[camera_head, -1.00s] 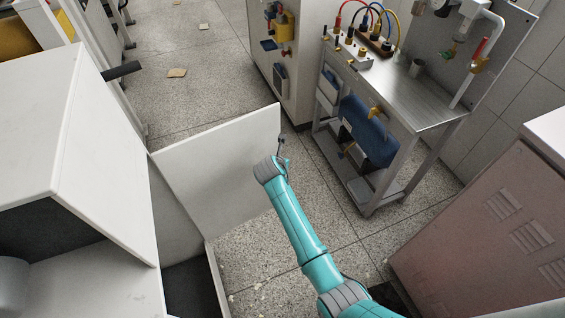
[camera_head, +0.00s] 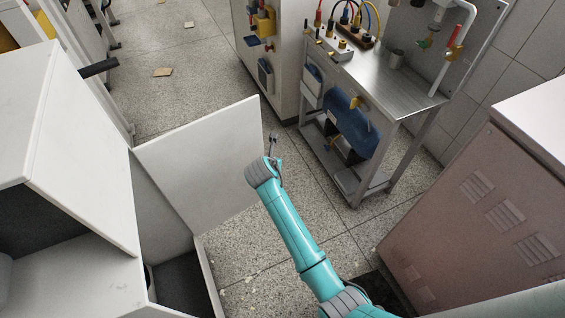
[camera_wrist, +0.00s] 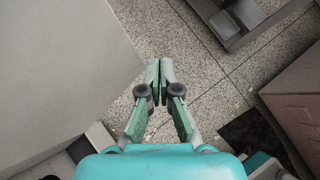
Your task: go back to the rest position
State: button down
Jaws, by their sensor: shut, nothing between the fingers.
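My gripper (camera_wrist: 159,72) is shut and empty in the wrist view, its two fingertips together over the speckled floor. In the head view my gripper (camera_head: 273,137) is small, at the end of my teal arm, just right of an open white door panel (camera_head: 195,160). The fingers look apart from the panel in that view. The same panel fills the left of the wrist view (camera_wrist: 60,65).
A metal workbench (camera_head: 375,85) with cables and a blue item below stands ahead right. A pinkish vented cabinet (camera_head: 470,220) is at the right. A white cabinet (camera_head: 85,150) stands at the left. Scraps (camera_head: 162,72) lie on the open floor (camera_head: 175,100) behind.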

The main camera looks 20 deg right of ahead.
jog(key=s+r, duration=0.4)
jog(key=shift+s+d+r, duration=0.2)
jog(key=shift+d+r, duration=0.05)
jog(key=shift+d, duration=0.1)
jog(key=s+a+f+m+t+y, duration=0.15)
jog(key=s+m, duration=0.25)
jog(key=s, duration=0.4)
jog(key=s+a+f+m+t+y, duration=0.1)
jog(key=s+f+m, duration=0.25)
jog(key=s, duration=0.55)
jog(key=s+a+f+m+t+y, duration=0.15)
jog(key=s+m, duration=0.25)
jog(key=s, duration=0.4)
jog(key=s+r+m+t, duration=0.1)
jog(key=s+r+m, duration=0.7)
jog(key=s, duration=0.4)
jog(key=s+a+r+m+t+y, duration=0.1)
jog(key=s+r+m+t, duration=0.1)
jog(key=s+r+m, duration=0.7)
jog(key=s+r, duration=0.2)
jog(key=s, duration=0.1)
jog(key=shift+a, duration=0.15)
jog(key=shift+m, duration=0.25)
